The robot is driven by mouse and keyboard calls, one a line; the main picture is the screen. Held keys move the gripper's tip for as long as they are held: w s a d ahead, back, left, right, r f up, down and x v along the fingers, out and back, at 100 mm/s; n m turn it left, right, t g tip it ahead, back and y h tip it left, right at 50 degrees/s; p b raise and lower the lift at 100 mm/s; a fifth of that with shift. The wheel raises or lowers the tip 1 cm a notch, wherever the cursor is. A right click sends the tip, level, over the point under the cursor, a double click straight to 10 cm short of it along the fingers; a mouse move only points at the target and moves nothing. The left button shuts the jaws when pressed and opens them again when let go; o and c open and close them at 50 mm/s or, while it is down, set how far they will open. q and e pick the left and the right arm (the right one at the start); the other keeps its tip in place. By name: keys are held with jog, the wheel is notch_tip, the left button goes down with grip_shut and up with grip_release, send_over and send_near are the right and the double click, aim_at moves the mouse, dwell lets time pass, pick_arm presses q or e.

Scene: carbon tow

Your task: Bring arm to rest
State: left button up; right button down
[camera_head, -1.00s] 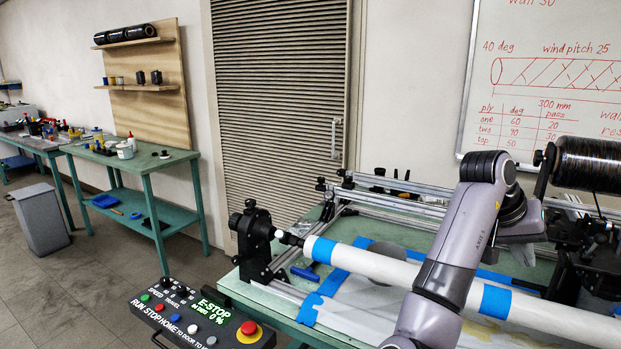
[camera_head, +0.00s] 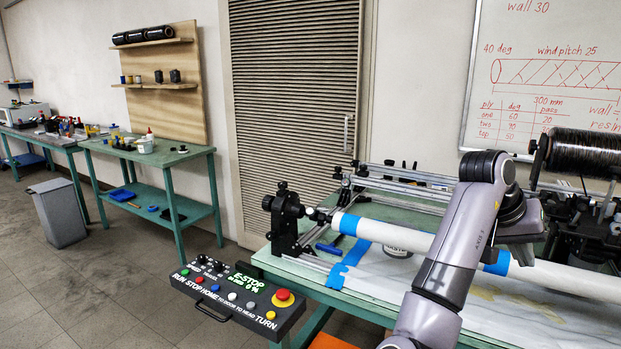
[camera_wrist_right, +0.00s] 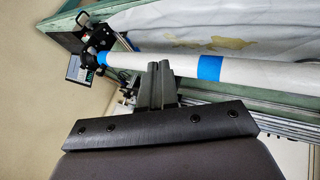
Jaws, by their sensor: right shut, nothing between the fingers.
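My right arm (camera_head: 460,235), grey with dark joints, rises from the bottom of the head view and bends at an elbow in front of the winding bench. Its gripper cannot be made out in the head view. My left arm and gripper are in neither view.
The white tube with blue tape (camera_head: 405,235) spans the green winding bench (camera_head: 385,304). A control panel with an E-STOP button (camera_head: 283,296) juts out at the bench's near left corner. A black spool (camera_head: 585,160) is at right. A grey bin (camera_head: 60,213) stands on open floor at left.

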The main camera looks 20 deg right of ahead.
jog(key=w+d+f+n+t+h, duration=0.2)
jog(key=w+f+n+h, duration=0.1)
jog(key=w+f+h, duration=0.15)
jog(key=w+a+f+n+t+y, duration=0.35)
jog(key=a+f+n+t, duration=0.65)
jog(key=f, duration=0.5)
jog(key=s+a+f+y, duration=0.3)
jog(key=s+a+f, duration=0.2)
jog(key=a, duration=0.3)
jog(key=s+a+f+y, duration=0.4)
jog(key=s+a+f, duration=0.1)
jog(key=a, duration=0.3)
jog(key=s+a+f+n+y, duration=0.1)
jog(key=s+a+f+y, duration=0.2)
jog(key=s+a+f, duration=0.2)
jog(key=s+a, duration=0.2)
jog(key=a, duration=0.1)
jog(key=shift+s+f, duration=0.3)
jog(key=shift+f, duration=0.1)
jog(key=shift+a, duration=0.1)
